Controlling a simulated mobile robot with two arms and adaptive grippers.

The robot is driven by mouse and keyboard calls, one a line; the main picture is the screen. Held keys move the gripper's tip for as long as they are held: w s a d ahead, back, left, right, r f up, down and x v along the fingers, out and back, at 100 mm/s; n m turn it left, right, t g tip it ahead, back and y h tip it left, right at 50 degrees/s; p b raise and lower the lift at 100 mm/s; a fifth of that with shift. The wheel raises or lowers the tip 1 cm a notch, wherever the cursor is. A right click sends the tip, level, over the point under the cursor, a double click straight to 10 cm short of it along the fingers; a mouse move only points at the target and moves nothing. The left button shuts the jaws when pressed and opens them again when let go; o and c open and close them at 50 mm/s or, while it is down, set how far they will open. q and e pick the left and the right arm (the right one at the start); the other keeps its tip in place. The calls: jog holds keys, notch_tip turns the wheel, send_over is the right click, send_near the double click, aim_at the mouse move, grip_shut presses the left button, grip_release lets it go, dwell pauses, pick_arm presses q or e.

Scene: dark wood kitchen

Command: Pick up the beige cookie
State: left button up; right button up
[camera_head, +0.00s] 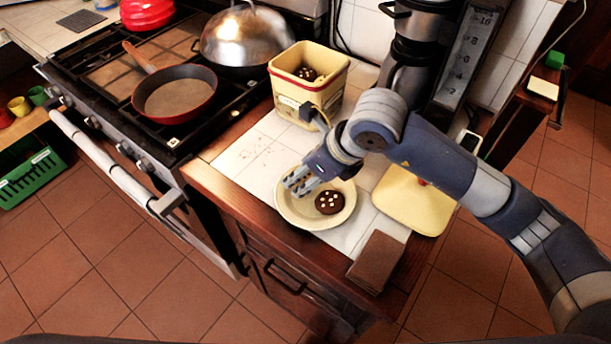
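A dark brown cookie with pale dots (329,202) lies on a cream plate (312,222) on the tiled counter. Another dark dotted cookie (306,74) shows inside a yellow tin (295,99) behind the plate. I see no beige cookie; part of the plate is hidden under my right gripper. My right gripper (297,182) points down over the plate's left part, left of the brown cookie. Whether its fingers are open, or have something between them, I cannot tell. My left gripper is not in view.
A stove with a red pan (174,92) and a metal dome lid (246,38) stands to the left. A yellow board (412,202) and a brown block (377,262) lie right of the plate. A coffee machine (408,65) stands behind my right arm.

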jog(key=s, duration=0.4)
jog(key=s+d+r+b, duration=0.1)
jog(key=s, duration=0.8)
jog(key=shift+d+r+b, duration=0.3)
jog(key=shift+r+b, duration=0.05)
jog(key=s+p, duration=0.1)
jog(key=p, duration=0.4)
jog(key=s+r+p, duration=0.1)
jog(key=p, duration=0.4)
jog(key=shift+d, duration=0.15)
jog(key=shift+s+d+f+p, duration=0.15)
jog(key=shift+s+p, duration=0.3)
jog(key=shift+p, duration=0.75)
jog(key=shift+f, duration=0.15)
